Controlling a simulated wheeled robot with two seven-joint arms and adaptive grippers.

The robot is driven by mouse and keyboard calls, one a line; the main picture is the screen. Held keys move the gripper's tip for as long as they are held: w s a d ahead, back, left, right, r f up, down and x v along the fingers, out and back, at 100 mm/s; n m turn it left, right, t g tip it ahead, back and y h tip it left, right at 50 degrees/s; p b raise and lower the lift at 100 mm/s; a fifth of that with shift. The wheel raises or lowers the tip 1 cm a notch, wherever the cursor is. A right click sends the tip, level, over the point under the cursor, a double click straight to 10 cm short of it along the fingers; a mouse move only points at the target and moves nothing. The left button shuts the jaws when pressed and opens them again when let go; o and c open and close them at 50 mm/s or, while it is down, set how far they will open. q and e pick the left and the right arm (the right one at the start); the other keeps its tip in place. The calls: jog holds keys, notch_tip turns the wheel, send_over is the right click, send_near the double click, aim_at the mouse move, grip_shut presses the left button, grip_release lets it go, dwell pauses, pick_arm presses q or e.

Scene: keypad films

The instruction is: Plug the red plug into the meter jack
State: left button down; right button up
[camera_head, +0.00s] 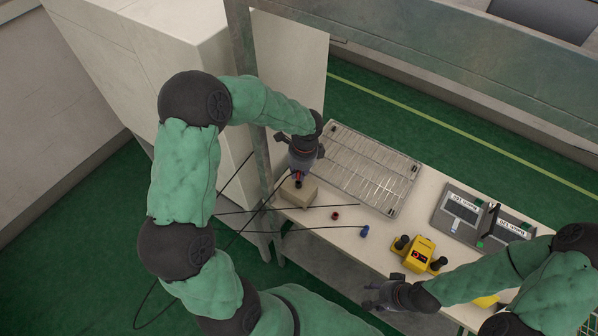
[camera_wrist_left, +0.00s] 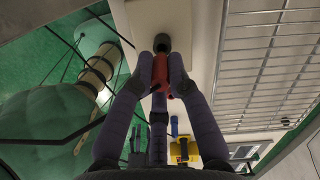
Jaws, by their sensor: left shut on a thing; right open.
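My left gripper (camera_head: 298,177) is shut on the red plug, above a beige block (camera_head: 305,196) at the table's left end. In the left wrist view the red plug (camera_wrist_left: 161,72) sits between the fingers, with a dark round piece (camera_wrist_left: 162,43) at its far end. I cannot tell whether that piece is part of the plug or a socket, nor whether the plug touches the block. A yellow device (camera_head: 420,251) with black knobs, possibly the meter, stands on the table; its jack is not clear. My right gripper (camera_head: 380,296) is open and empty near the table's front edge.
A blue plug (camera_head: 364,231) and a small dark red piece (camera_head: 335,216) lie on the table. Black cables (camera_head: 240,213) run in from the left. A wire rack (camera_head: 368,166) lies behind, grey display units (camera_head: 463,210) stand right, and a metal post (camera_head: 262,160) rises at the left.

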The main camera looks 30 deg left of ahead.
pick_arm(q)
jog(key=shift+f+b, duration=0.9)
jog(key=shift+f, duration=0.55)
dwell(0.4)
jog(key=c, duration=1.1)
grip_release()
jog(key=r, duration=0.8)
jog(key=d+r, duration=0.1)
jog(key=r, duration=0.3)
jog(key=shift+d, duration=0.1)
